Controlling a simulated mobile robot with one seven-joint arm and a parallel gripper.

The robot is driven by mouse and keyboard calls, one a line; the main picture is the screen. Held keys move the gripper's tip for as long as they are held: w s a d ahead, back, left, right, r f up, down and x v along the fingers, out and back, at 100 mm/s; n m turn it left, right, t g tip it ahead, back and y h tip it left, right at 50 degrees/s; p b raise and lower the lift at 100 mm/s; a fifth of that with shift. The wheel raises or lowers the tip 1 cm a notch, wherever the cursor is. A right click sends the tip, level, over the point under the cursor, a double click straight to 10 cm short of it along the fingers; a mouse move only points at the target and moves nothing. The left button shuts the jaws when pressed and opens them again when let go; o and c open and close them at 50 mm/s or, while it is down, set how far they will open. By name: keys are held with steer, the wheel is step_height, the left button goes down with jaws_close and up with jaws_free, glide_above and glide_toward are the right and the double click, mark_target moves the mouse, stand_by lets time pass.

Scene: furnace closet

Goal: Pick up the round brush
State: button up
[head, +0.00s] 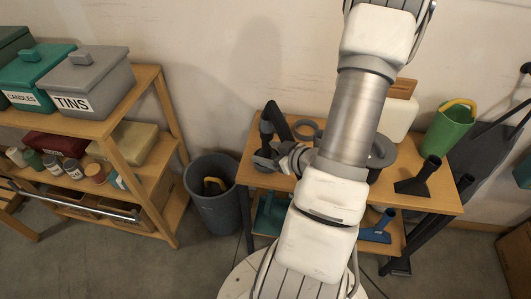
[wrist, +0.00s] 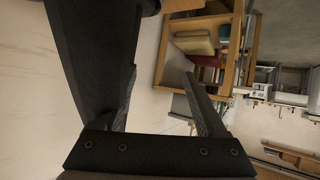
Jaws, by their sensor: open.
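I cannot identify the round brush for certain. A dark grey rounded piece (head: 383,153) on the small wooden table (head: 447,198) is partly hidden by my arm in the head view. A large black shape (wrist: 90,50) fills the left side of that view.
A grey bin (head: 212,200) stands left, beside a wooden shelf (head: 130,128) with boxes. The wall is close behind.

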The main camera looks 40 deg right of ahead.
mark_target(268, 148)
steer(key=s+d+f+m+t+h, duration=0.1)
steer(key=s+d+m+h, duration=0.1)
steer(key=s+d+m, duration=0.3)
steer(key=w+f+b, duration=0.1)
steer(key=b, duration=0.3)
steer(key=w+f+n+b, duration=0.1)
steer(key=w+b, duration=0.1)
steer(key=b, duration=0.3)
steer(key=w+f+n+b, duration=0.1)
steer(key=w+b, duration=0.1)
steer(key=b, duration=0.2)
steer(key=shift+w+a+f+t+b, duration=0.15)
steer(key=shift+a+f+t+b, duration=0.1)
steer(key=shift+a+t+b, duration=0.1)
steer(key=b+x, duration=0.1)
steer(key=x, duration=0.3)
steer(key=shift+w, duration=0.25)
steer(key=x, duration=0.2)
steer(key=b+x, duration=0.2)
steer(key=x, duration=0.1)
steer(key=shift+w+d+r, duration=0.2)
steer(key=shift+w+d, duration=0.1)
steer(key=shift+w, duration=0.05)
jaws_close()
